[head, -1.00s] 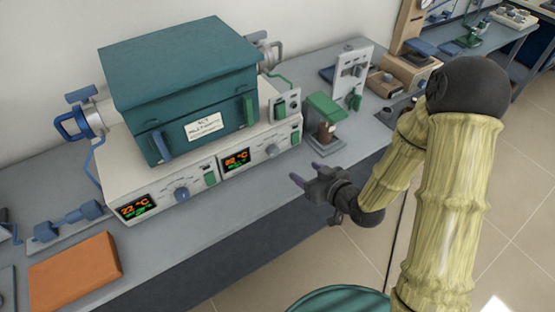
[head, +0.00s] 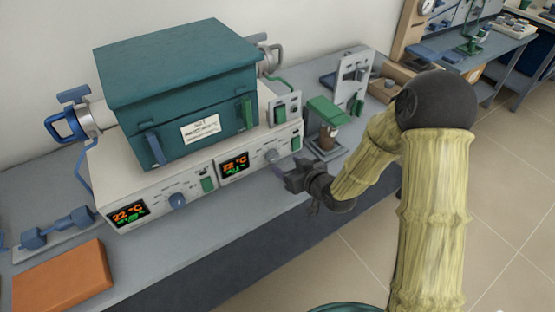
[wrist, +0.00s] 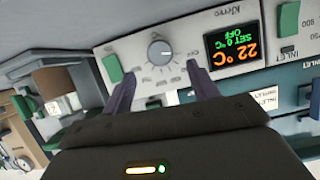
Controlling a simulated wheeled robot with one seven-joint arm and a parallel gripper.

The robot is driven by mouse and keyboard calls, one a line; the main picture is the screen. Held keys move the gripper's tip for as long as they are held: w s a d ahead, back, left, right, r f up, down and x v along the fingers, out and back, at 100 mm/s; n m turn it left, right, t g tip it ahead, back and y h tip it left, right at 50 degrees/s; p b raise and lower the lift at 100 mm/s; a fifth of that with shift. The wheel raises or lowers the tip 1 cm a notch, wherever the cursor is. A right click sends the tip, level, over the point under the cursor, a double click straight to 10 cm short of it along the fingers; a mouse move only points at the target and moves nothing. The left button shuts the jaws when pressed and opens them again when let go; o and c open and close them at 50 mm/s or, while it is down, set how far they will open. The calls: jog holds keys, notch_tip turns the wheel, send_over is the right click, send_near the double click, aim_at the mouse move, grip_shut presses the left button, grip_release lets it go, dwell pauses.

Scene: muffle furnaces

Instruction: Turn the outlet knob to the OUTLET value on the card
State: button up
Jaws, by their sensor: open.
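The grey right-hand knob (head: 271,156) is on the front panel of the furnace base, right of a lit display (head: 235,165). In the wrist view the knob (wrist: 161,53) appears beside the upside-down display (wrist: 232,45), which reads 22 °C, SET 0 °C, OFF. INLET lettering shows beyond that display. My gripper (head: 286,166) is open and empty in front of this knob. In the wrist view its two fingers (wrist: 160,75) lie either side below the knob, apart from it. The white card (head: 200,128) is on the teal furnace; its text is too small to read.
A green-topped stand (head: 326,112) is close behind my gripper. An orange block (head: 62,276) lies at the bench's left front. The bench strip before the panel is clear.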

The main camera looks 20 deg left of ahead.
aim_at(276, 158)
jog(key=x, duration=0.6)
jog(key=shift+w+a+f, duration=0.1)
jog(key=c, duration=1)
jog(key=shift+m, duration=0.3)
jog(key=m, duration=0.1)
jog(key=m+g+y+p, duration=0.2)
jog(key=shift+w+d+m, duration=0.2)
jog(key=shift+d+m, duration=0.05)
jog(key=shift+m, duration=0.05)
jog(key=shift+w+f+m+g+y+p, duration=0.15)
jog(key=shift+m+y+p, duration=0.2)
jog(key=shift+m, duration=0.25)
jog(key=shift+s+f+m+g+y+p, duration=0.1)
jog(key=shift+m+g+y+p, duration=0.1)
jog(key=shift+m+y, duration=0.3)
jog(key=shift+m+g+y, duration=0.25)
jog(key=shift+m+y, duration=0.1)
jog(key=shift+m, duration=0.65)
